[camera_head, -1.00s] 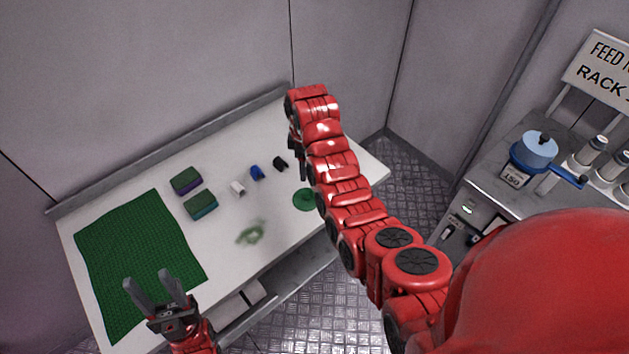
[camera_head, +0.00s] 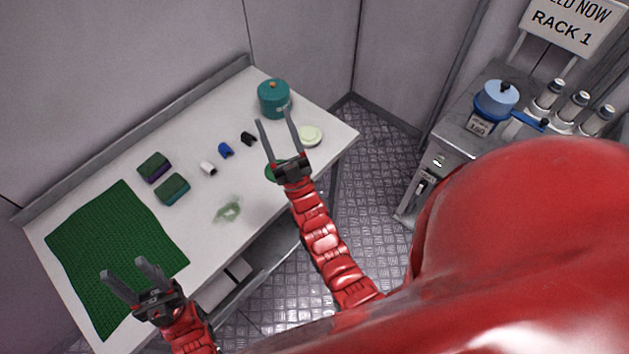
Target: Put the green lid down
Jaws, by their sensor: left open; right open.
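A teal pot (camera_head: 273,104) stands upright at the far right of the table. A teal-green lid (camera_head: 272,86) with an orange knob is on top of it. A flat green disc (camera_head: 273,174) lies on the table nearer the front edge, partly hidden by my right gripper (camera_head: 273,117). The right gripper is open, with nothing between its fingers, and its tips point toward the pot. A pale round dish or lid (camera_head: 311,134) lies to its right. My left gripper (camera_head: 122,267) is open and empty over the green mat's front part.
The green mat (camera_head: 110,240) covers the table's left end. Two sponges (camera_head: 172,189), a white (camera_head: 208,168), a blue (camera_head: 226,150) and a black small item (camera_head: 248,138) lie mid-table. A green smear (camera_head: 229,208) marks the white top (camera_head: 190,225). A blue pan (camera_head: 497,100) stands on the right-hand unit.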

